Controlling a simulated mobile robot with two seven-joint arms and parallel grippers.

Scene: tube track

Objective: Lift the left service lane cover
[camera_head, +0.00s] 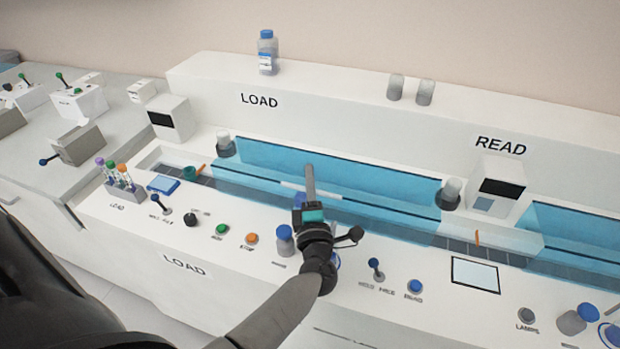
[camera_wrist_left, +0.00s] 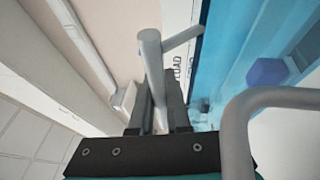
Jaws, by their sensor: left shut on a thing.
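The left service lane cover (camera_head: 375,190) is a long, see-through blue panel over the lane between the LOAD and READ stations. In the left wrist view the blue panel (camera_wrist_left: 230,50) runs along the right side. My left gripper (camera_head: 310,205) is over the front edge of the lane, near the middle of the panel. In the left wrist view its dark fingers (camera_wrist_left: 160,112) are shut on a grey bar handle (camera_wrist_left: 152,62), from which a side bar branches toward the panel. I cannot tell whether the cover is raised. My right gripper is out of view.
A tube rack (camera_head: 125,188) stands at the left by a blue pad (camera_head: 163,184). Buttons, knobs and a screen (camera_head: 475,274) line the front panel. A blue-capped bottle (camera_head: 267,52) and two grey cylinders stand on the rear ledge. Another blue panel (camera_head: 580,225) lies at the right.

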